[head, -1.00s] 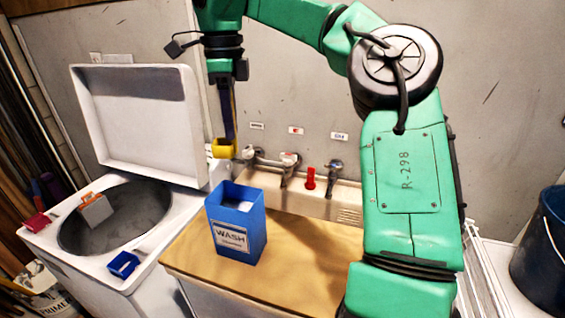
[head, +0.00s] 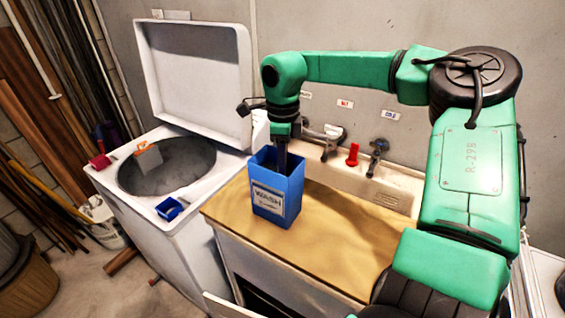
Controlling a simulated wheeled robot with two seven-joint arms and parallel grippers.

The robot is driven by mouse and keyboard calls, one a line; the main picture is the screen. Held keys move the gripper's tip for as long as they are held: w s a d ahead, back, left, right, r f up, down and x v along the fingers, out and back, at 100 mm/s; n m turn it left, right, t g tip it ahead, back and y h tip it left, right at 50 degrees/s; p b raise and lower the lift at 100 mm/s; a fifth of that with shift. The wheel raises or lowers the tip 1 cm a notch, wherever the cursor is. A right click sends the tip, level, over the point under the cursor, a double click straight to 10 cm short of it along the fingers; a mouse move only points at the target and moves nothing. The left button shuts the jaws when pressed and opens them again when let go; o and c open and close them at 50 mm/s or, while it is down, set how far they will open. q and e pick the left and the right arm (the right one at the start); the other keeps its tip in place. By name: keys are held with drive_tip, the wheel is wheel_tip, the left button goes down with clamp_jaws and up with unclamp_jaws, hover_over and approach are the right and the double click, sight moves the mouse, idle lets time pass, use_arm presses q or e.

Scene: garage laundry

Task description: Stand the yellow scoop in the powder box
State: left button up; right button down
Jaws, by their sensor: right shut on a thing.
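The blue powder box (head: 277,200), labelled WASH, stands upright on the wooden counter in the middle of the head view. My right gripper (head: 283,160) points straight down at the box's open top. Its dark fingers reach inside the rim, and their tips are hidden by the front wall. The yellow scoop is hidden now; an earlier frame shows it at these fingertips, and the gripper is still shut on it. Whether the scoop touches the powder or the box floor cannot be seen. My left gripper is not in view.
An open white washer (head: 205,200) stands left of the counter (head: 330,240), with a blue scoop-like item (head: 170,209), a red item (head: 100,161) and an orange-and-grey item (head: 148,156) on it. A sink with taps and a red object (head: 353,155) lies behind. The counter's front is clear.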

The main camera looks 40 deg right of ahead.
drive_tip(key=shift+f, duration=0.5)
drive_tip(key=shift+d+f, duration=0.1)
drive_tip(key=shift+d, duration=0.05)
drive_tip(key=shift+s, duration=0.1)
drive_tip(key=shift+f, duration=0.2)
drive_tip(key=c, duration=1.1)
unclamp_jaws()
drive_tip(key=shift+r, duration=0.1)
drive_tip(key=shift+o, duration=0.2)
drive_tip(key=shift+r, duration=0.1)
drive_tip(key=shift+r, duration=0.25)
wheel_tip(320, 180, up, 12)
drive_tip(key=shift+f+b, duration=0.15)
drive_tip(key=shift+b, duration=0.55)
